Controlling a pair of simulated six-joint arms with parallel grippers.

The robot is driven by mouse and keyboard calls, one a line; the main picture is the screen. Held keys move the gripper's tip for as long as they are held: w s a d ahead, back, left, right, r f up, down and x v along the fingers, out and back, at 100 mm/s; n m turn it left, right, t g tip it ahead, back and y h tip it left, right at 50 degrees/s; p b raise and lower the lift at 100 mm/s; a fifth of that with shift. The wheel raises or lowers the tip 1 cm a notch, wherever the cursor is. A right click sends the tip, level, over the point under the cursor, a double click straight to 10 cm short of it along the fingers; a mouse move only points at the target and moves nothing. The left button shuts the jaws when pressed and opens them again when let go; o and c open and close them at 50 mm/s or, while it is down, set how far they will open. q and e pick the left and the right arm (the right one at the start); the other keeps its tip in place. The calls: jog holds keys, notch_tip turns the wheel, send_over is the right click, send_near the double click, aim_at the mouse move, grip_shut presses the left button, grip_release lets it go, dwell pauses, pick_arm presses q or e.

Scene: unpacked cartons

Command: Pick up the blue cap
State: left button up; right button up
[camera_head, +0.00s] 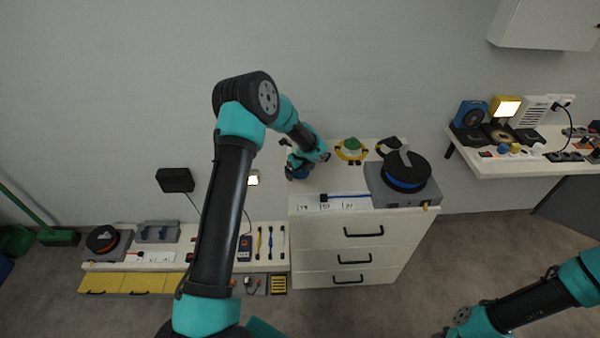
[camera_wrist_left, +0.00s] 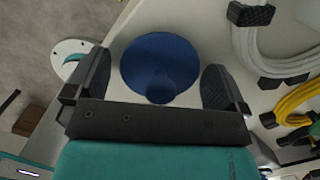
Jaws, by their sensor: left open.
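The blue cap (camera_wrist_left: 158,58) is a round, dark blue piece with a smaller knob on it. In the left wrist view it lies on the pale top of the drawer cabinet. My left gripper (camera_wrist_left: 157,80) is open, with one finger on each side of the cap and a gap between the cap and each finger. In the head view the left gripper (camera_head: 297,164) is low over the left end of the cabinet top, and a bit of the blue cap (camera_head: 299,174) shows beneath it. My right gripper is out of the picture; only part of its arm shows at lower right.
On the cabinet (camera_head: 340,232) stand a yellow cable coil with a green top (camera_head: 351,149), a dark-and-white coil (camera_head: 389,146) and a grey box with a black spool (camera_head: 403,166). A blue rod (camera_head: 345,196) lies near the front edge. A low bench is left, a shelf right.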

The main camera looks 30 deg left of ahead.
pick_arm(q)
jog(key=shift+c, duration=0.5)
jog(key=c, duration=0.8)
jog(key=shift+r, duration=0.1)
jog(key=shift+r, duration=1.45)
jog(key=shift+s+d+r, duration=0.15)
jog(key=shift+s+r, duration=0.05)
jog(key=shift+r, duration=0.05)
jog(key=s+d, duration=0.2)
jog(key=s, duration=0.2)
jog(key=s+d+r, duration=0.1)
jog(key=s+d, duration=0.2)
jog(key=s, duration=0.2)
jog(key=s+d, duration=0.3)
jog(key=s, duration=0.1)
jog(key=shift+s+r, duration=0.15)
jog(key=shift+r, duration=0.05)
